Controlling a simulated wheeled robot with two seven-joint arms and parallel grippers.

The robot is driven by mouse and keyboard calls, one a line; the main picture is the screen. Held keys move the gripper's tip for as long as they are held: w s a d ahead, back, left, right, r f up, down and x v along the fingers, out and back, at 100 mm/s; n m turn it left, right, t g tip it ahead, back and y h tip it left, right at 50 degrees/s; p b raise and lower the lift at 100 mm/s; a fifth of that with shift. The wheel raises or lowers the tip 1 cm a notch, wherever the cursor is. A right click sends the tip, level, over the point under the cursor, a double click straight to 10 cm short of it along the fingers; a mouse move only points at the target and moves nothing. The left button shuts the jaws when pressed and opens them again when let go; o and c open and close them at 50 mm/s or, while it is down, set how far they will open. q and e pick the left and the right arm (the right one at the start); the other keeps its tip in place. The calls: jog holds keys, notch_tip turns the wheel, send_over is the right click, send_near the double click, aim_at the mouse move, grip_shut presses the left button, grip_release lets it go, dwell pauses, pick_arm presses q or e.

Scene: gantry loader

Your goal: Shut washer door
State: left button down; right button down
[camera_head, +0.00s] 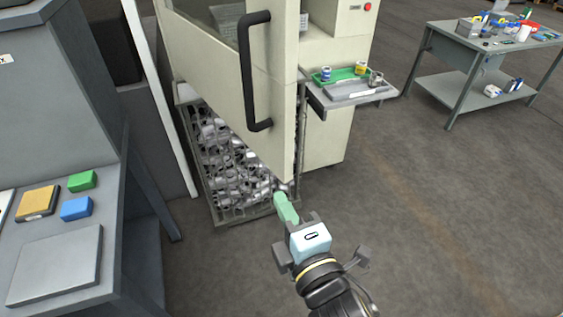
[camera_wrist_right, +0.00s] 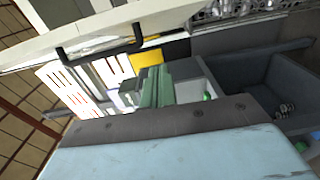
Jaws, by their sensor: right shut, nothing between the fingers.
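The washer door (camera_head: 205,55) is a cream panel with a window and a long black handle (camera_head: 250,75). It stands at an angle to the cream machine, so it looks open. My right gripper (camera_head: 284,207) has green fingers, shut and empty, near the door's lower front corner. I cannot tell whether the fingertips touch the door. In the right wrist view the shut fingers (camera_wrist_right: 155,88) show in the middle, with a black handle (camera_wrist_right: 98,62) on a pale panel beyond them. My left gripper is not in view.
A wire basket (camera_head: 243,218) of metal parts stands under the door. A small shelf (camera_head: 345,98) with a green tray juts from the machine. A grey bench (camera_head: 50,270) stands at left and a work table (camera_head: 448,42) at back right. The floor at right is clear.

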aim_at(282, 157)
jog(key=shift+w+r+p, duration=0.2)
jog(key=shift+w+p, duration=0.1)
jog(key=shift+w, duration=5.5)
